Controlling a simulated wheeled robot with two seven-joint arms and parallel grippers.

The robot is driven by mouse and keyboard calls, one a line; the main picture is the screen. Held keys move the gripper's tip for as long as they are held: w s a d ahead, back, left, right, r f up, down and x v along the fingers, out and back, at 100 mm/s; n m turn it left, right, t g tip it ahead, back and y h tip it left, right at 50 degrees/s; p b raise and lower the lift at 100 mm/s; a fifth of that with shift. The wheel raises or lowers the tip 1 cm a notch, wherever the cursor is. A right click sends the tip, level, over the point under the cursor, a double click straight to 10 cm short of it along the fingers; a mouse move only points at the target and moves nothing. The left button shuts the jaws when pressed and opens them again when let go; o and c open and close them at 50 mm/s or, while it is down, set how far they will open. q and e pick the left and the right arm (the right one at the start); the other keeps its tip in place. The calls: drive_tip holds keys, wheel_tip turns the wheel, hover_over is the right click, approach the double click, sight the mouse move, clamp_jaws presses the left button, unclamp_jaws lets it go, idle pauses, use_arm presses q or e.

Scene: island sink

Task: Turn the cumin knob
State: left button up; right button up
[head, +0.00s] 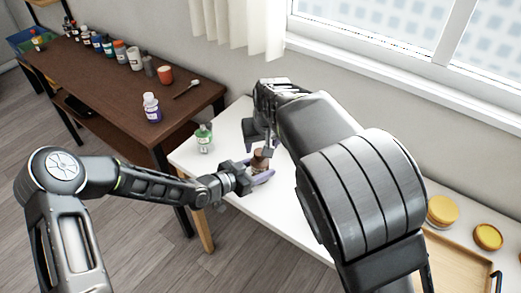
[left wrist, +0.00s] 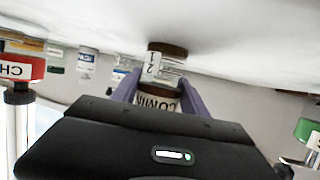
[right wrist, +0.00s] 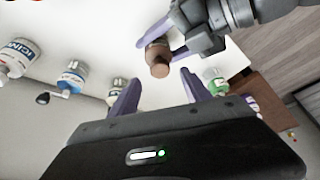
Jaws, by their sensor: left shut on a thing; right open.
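In the right wrist view the brown end of the jar (right wrist: 158,60) shows just beyond my right fingertips. My right gripper (head: 262,142) is open and empty, close above the jar; its fingers (right wrist: 160,85) are apart and do not clearly touch it.
A green bottle (head: 204,138) stands left of the jar on the white table (head: 232,125). A dark brown table (head: 190,108) behind holds a purple-labelled bottle (head: 151,108), an orange cup (head: 165,75) and several bottles. Yellow-topped containers (head: 442,210) and a wooden tray (head: 455,265) are at right.

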sight(260, 152)
drive_tip(key=x, duration=0.5)
drive_tip(key=shift+c, duration=0.3)
drive_tip(key=shift+r, duration=0.1)
clamp_jaws()
